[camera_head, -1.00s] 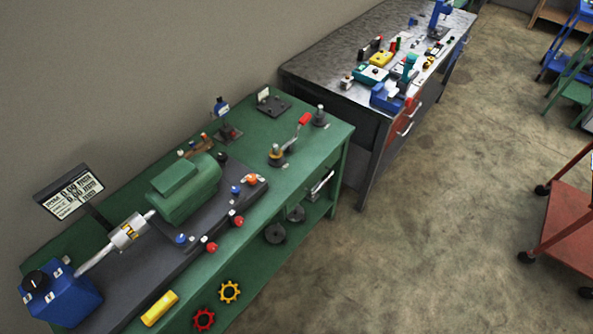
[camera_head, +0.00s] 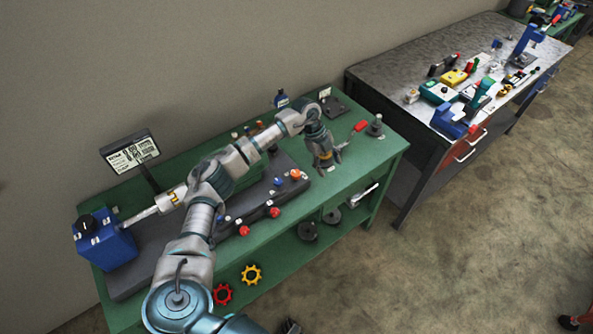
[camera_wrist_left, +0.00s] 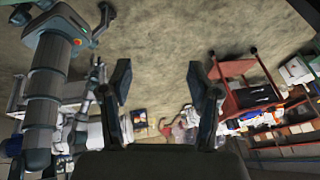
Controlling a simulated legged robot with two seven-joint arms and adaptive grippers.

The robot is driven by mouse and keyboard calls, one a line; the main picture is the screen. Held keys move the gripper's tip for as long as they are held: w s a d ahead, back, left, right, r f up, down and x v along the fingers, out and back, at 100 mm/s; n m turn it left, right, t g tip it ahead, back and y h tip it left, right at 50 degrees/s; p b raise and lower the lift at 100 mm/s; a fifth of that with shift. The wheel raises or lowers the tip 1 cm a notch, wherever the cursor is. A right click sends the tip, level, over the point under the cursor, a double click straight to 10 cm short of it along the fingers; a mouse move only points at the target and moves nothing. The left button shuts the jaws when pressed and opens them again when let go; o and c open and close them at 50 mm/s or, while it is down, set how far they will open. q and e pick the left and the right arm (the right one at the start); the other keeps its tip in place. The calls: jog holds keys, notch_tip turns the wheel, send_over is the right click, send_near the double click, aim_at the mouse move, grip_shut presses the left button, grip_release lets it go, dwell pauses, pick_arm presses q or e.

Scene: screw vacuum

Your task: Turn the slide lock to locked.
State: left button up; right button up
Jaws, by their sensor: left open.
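A lathe-like machine with a dark bed (camera_head: 132,282) stands on the green bench. No label marks the slide lock. An orange knob (camera_head: 296,174) on the machine's right end may be it, but I cannot tell. A dark shape at the bottom edge of the head view may be my right gripper, mostly cut off.
My left arm covers much of the machine's middle. A blue box (camera_head: 108,246) and a display (camera_head: 131,152) stand at the left. Red knobs (camera_head: 273,212) line the front. A grey-topped bench (camera_head: 395,70) with tools stands right. The floor in front is clear.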

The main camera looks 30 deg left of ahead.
aim_at(295, 172)
pick_arm(q)
jog(key=s+a+r+n+y, duration=0.25)
jog(key=a+r+y, duration=0.35)
jog(key=a, duration=0.6)
jog(key=shift+n+g+h, duration=0.3)
jog(key=shift+n+h, duration=0.05)
jog(key=shift+h, duration=0.25)
jog(key=f, duration=0.9)
jog(key=w+f, duration=0.1)
jog(key=f, duration=0.4)
jog(key=shift+d+f, duration=0.2)
jog(key=shift+f, duration=0.75)
jog(key=shift+c, duration=0.7)
jog(key=c, duration=0.8)
jog(key=shift+c, duration=1.1)
pick_arm(e)
jog(key=shift+s+d, duration=0.5)
jog(key=shift+s, duration=0.1)
